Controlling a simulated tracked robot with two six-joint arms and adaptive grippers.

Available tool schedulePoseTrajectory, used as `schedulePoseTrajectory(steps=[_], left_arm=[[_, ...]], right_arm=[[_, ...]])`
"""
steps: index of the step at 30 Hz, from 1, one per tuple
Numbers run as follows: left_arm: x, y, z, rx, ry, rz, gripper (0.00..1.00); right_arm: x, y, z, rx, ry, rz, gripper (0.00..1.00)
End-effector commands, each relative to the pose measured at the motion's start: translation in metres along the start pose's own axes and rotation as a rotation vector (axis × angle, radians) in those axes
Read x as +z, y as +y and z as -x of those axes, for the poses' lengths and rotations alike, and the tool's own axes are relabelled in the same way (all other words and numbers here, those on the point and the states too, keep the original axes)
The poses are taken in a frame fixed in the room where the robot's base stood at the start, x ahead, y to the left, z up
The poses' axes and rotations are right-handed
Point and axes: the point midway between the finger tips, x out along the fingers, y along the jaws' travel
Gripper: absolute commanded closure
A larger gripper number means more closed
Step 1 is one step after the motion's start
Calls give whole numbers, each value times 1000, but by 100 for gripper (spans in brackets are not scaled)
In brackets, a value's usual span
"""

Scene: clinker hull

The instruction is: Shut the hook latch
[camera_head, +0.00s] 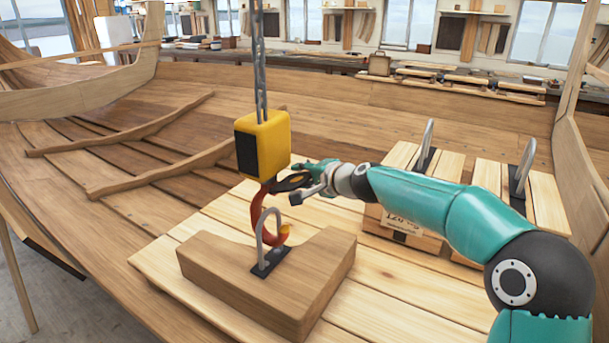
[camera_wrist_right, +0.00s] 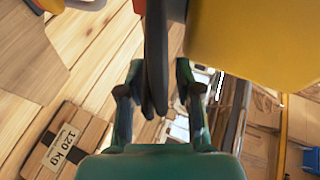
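A yellow hoist block (camera_head: 263,143) hangs on a chain, with a red hook (camera_head: 257,208) under it. The hook's orange tip (camera_head: 285,231) is at the grey lifting eye (camera_head: 269,230); the hook appears to run through the eye. The black latch (camera_head: 288,182) sticks out to the right from the hook's upper part, away from the tip, so the hook's mouth is open. My right gripper (camera_head: 306,174) is at the latch. In the right wrist view, its fingers (camera_wrist_right: 157,95) are apart with the dark latch (camera_wrist_right: 155,65) between them, gaps showing on both sides. My left gripper is out of view.
The eye is fixed on a wooden block (camera_head: 265,285) on a plank platform (camera_head: 375,300). Wooden crates with metal eyes stand at right, one labelled 120 kg (camera_head: 402,224). The clinker hull (camera_head: 150,180) surrounds the platform. The chain (camera_head: 259,70) runs upward.

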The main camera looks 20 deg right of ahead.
Motion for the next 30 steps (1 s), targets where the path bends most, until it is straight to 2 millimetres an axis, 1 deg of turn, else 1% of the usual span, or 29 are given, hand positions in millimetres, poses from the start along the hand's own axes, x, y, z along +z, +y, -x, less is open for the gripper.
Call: schedulePoseTrajectory(steps=[5,11,12,24,30], left_arm=[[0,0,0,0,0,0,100],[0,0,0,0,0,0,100],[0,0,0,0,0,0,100],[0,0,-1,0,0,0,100],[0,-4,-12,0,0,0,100]], right_arm=[[0,0,0,0,0,0,66],[0,0,0,0,0,0,97],[0,0,0,0,0,0,100],[0,1,0,0,-1,1,100],[0,5,-1,-12,0,-4,100]])
